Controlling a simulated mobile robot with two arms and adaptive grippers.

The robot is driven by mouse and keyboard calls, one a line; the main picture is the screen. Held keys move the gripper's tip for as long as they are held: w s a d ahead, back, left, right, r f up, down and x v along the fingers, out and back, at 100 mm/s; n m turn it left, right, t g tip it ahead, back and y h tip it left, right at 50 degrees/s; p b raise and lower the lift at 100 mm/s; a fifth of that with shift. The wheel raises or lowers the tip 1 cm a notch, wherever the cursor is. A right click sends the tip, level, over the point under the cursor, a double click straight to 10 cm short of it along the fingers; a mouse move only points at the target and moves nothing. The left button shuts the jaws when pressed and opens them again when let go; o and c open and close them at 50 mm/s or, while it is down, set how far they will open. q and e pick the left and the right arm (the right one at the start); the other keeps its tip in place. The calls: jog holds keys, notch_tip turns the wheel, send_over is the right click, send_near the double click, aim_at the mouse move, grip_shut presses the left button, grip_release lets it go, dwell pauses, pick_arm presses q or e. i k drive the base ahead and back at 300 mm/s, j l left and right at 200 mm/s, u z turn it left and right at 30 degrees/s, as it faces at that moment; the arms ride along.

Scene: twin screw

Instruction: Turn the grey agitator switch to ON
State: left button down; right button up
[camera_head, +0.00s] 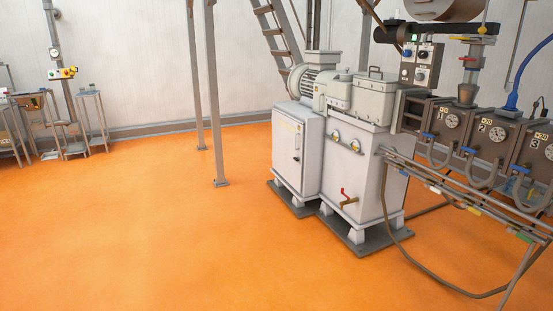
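A small grey control box (409,75) hangs on the machine at the upper right, with a lit green lamp (414,38) above it. A blue button and several small round knobs (422,56) show on the box and the panel beside it. The picture is too small to read labels or to tell which knob is the agitator switch or how it is set. Neither of my grippers is in view, and nothing touches the controls.
A large white machine (295,150) with a motor (312,80) stands on grey base plates. To its right run barrel sections with dials (497,134), pipes and a hose across the floor. Metal posts (213,100) stand left of it. The orange floor (120,230) in front is clear.

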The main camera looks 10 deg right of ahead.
aim_at(419, 77)
jog(key=i+z, duration=0.35)
jog(key=i, duration=0.15)
jog(key=i+z, duration=0.4)
jog(key=i+j+z, duration=0.35)
jog(key=i, duration=0.2)
jog(key=i+j+z, duration=0.35)
jog(key=i, duration=0.1)
